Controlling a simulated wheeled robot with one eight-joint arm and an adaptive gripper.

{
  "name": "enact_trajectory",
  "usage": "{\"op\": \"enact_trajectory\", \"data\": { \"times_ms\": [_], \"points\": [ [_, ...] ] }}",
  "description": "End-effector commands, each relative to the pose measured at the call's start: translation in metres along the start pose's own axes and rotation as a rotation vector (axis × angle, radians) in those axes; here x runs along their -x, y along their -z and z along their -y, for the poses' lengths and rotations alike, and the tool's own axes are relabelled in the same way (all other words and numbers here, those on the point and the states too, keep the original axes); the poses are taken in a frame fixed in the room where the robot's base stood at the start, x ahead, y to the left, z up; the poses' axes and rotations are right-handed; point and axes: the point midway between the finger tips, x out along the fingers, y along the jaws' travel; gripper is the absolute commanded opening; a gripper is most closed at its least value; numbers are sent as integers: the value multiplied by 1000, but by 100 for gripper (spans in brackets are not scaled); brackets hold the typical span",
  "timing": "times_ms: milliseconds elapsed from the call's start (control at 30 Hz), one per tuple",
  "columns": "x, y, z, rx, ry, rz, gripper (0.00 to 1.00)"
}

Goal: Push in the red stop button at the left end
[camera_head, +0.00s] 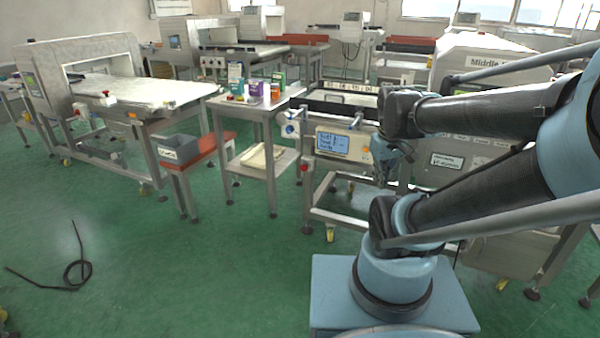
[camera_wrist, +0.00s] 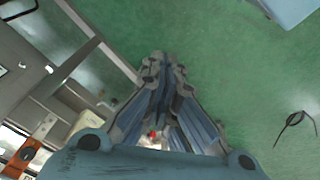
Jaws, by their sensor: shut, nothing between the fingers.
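A small red button (camera_head: 304,168) sits low on the left end of the nearest metal detector's frame (camera_head: 340,215), left of the blue-lit display panel (camera_head: 346,143). My gripper (camera_head: 393,178) hangs in front of this machine, well to the right of the button and apart from it. In the wrist view my gripper's fingers (camera_wrist: 164,60) are together and empty. A small red spot (camera_wrist: 152,134) shows behind the finger linkage there; I cannot tell whether it is the button. My arm hides part of the machine in the head view.
A small table (camera_head: 262,110) with boxes stands left of the machine. Another detector (camera_head: 85,65) with its own red buttons stands farther left. A black cable (camera_head: 72,272) lies on the green floor, which it also does in the wrist view (camera_wrist: 294,118). The front floor is mostly free.

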Motion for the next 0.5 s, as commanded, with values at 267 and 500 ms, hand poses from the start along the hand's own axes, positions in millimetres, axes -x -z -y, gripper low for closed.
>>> {"op": "enact_trajectory", "data": {
  "times_ms": [267, 500],
  "points": [
    [8, 70, -9, 350, -24, 2, 0],
    [3, 133, -8, 652, -46, 7, 0]
  ]
}}
